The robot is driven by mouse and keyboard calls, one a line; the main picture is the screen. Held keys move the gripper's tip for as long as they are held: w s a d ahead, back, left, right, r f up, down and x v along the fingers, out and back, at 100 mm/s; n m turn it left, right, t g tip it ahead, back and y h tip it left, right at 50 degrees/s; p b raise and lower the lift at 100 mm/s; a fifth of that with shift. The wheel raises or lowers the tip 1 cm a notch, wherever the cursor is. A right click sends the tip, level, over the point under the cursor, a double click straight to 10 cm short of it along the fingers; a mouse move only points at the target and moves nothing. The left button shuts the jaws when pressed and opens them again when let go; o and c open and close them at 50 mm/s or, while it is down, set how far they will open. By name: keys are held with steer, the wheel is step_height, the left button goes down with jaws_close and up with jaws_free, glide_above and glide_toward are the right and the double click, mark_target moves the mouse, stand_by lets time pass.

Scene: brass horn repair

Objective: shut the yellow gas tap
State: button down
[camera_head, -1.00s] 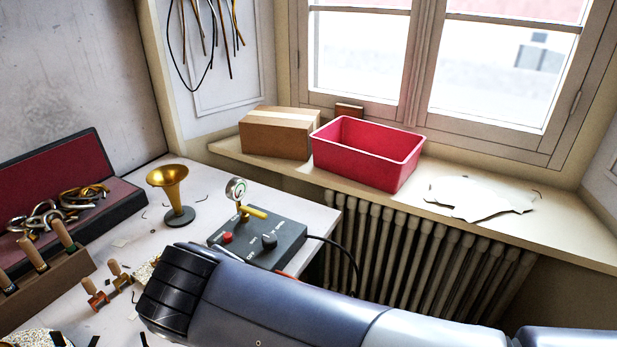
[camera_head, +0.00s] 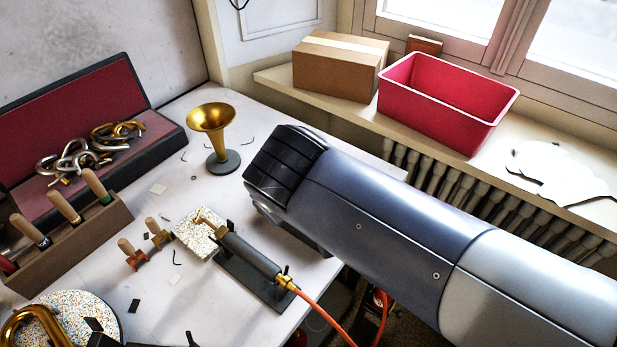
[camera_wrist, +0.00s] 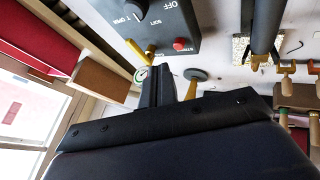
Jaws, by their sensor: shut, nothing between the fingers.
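The yellow gas tap (camera_wrist: 138,48) shows in the wrist view as a short yellow lever at the edge of a dark control box (camera_wrist: 168,22), beside a round gauge (camera_wrist: 141,75). The box carries a dark knob, a red button and lettering including "OFF". My gripper (camera_wrist: 159,70) is shut and empty, its dark fingers upright in the picture just below and right of the tap. I cannot tell whether they touch it. In the head view my arm hides the tap, the box and my fingertips.
A brass horn bell (camera_head: 212,125) stands on the bench behind my wrist. A torch (camera_head: 250,256) with an orange hose lies on a stand in front. A tool rack (camera_head: 75,240) and open case (camera_head: 160,135) are at left. A red bin (camera_head: 440,110) and carton (camera_head: 335,72) sit on the sill.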

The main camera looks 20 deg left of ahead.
steer(key=x, duration=0.9)
steer(key=shift+f+b, duration=0.25)
steer(key=shift+b, duration=0.05)
steer(key=w, duration=0.3)
steer(key=shift+w+d+p, duration=0.1)
steer(key=shift+d+p, duration=0.3)
steer(key=shift+w+d, duration=0.1)
steer(key=shift+w, duration=0.4)
